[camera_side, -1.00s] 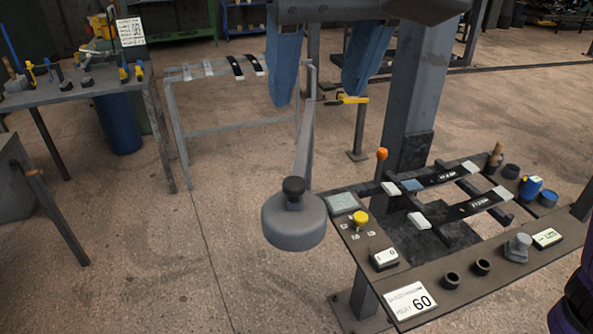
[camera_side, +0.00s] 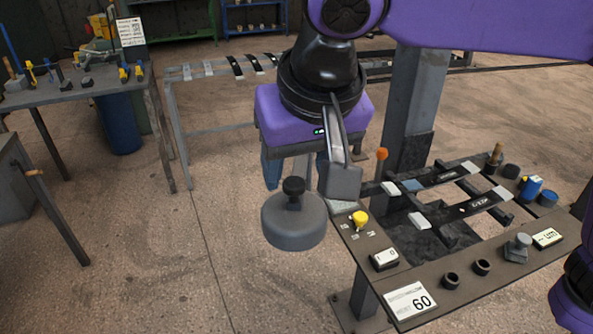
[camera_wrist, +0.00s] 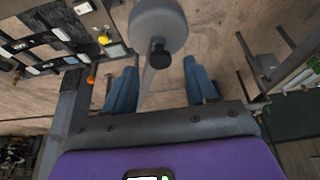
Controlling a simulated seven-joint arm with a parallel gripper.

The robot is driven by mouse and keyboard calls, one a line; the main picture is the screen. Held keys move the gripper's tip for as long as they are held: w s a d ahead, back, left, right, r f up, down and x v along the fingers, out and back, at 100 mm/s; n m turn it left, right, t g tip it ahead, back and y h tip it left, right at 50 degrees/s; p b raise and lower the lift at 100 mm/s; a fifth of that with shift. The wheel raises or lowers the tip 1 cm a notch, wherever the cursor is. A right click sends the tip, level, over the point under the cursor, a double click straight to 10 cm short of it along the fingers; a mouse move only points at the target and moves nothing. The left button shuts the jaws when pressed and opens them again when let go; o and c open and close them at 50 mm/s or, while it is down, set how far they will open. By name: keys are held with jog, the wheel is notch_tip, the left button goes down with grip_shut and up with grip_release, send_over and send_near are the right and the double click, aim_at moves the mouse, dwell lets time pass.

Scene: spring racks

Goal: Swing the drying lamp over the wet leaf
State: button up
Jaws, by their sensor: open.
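The drying lamp (camera_side: 293,228) is a round grey head with a black knob (camera_side: 293,187) on top, out over the floor left of the bench. Two dark leaves with pale ends, an upper one (camera_side: 447,178) and a lower one (camera_side: 470,207), lie on the bench rack; I cannot tell which is wet. My gripper (camera_side: 306,186) is open, its fingers hanging down near the knob in the side view. In the wrist view the lamp head (camera_wrist: 158,22) and its knob (camera_wrist: 160,53) show between and just beyond my open blue fingers (camera_wrist: 162,66). No contact is visible.
The bench (camera_side: 410,280) carries a yellow knob (camera_side: 359,219), a 0/1 switch (camera_side: 384,259), a card reading 60 (camera_side: 410,301) and an orange-topped lever (camera_side: 382,154) close right of my gripper. A grey post (camera_side: 415,100) stands behind. Floor left of the lamp is clear.

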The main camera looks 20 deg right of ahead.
aim_at(297, 201)
jog(key=shift+x, duration=1.2)
grip_shut()
jog(key=shift+d, duration=0.1)
